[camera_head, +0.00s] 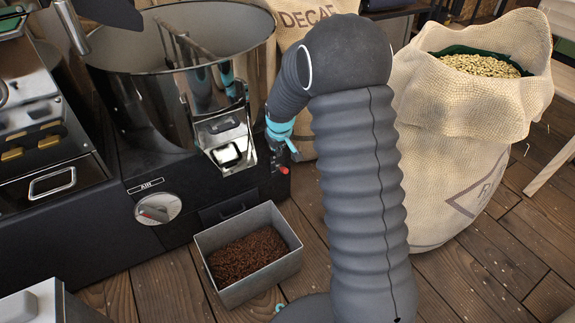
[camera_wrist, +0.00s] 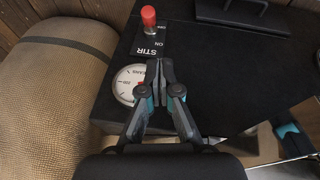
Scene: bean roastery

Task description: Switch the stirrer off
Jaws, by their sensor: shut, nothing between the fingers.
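The stirrer switch is a small red-tipped lever (camera_wrist: 148,17) on a black machine housing (camera_wrist: 215,75). The labels STIR and ON beside it read upside down in the wrist view. Whether the lever is at on or off I cannot tell. In the head view its red tip (camera_head: 283,170) shows low on the housing's right side. My gripper (camera_wrist: 160,65) is shut and empty, its fingertips over the housing between the STIR label and a round gauge, apart from the lever. In the head view my gripper (camera_head: 292,148) is small and partly hidden by my arm.
The round gauge (camera_wrist: 128,85) sits close beside my fingers. A shiny steel drum (camera_head: 180,75) stands on the machine, with an AIR dial (camera_head: 157,209) on the front. A burlap sack (camera_head: 460,130) stands at right.

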